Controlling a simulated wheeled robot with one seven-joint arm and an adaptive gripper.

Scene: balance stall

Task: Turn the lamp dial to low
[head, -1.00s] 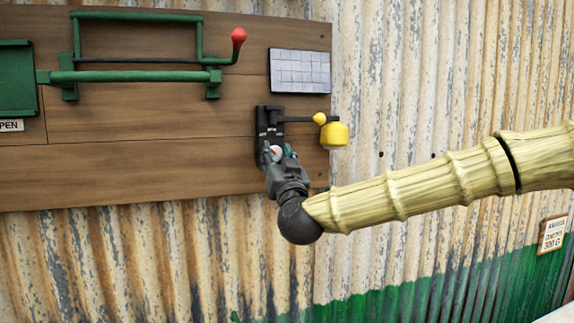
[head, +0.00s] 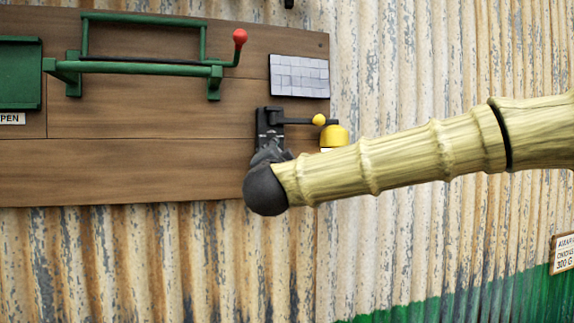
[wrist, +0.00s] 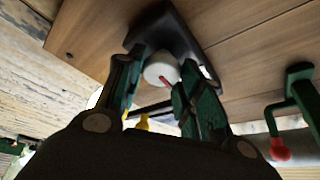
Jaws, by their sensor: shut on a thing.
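The lamp dial is a white round knob (wrist: 158,67) with a red pointer mark, on a black mount (wrist: 178,34) on the wooden board. In the wrist view my gripper (wrist: 160,84) has its two green fingers on either side of the knob, shut on it. In the head view the dial is hidden behind my wrist, and only a bit of the grey gripper shows below the black bracket (head: 268,120). A yellow lamp (head: 333,134) hangs at the end of the bracket's arm. No low marking can be read.
The wooden board (head: 150,165) hangs on a corrugated wall. A green crank frame with a red knob (head: 240,37) sits at upper left, and also shows in the wrist view (wrist: 280,148). A grey tiled panel (head: 299,77) is above the lamp.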

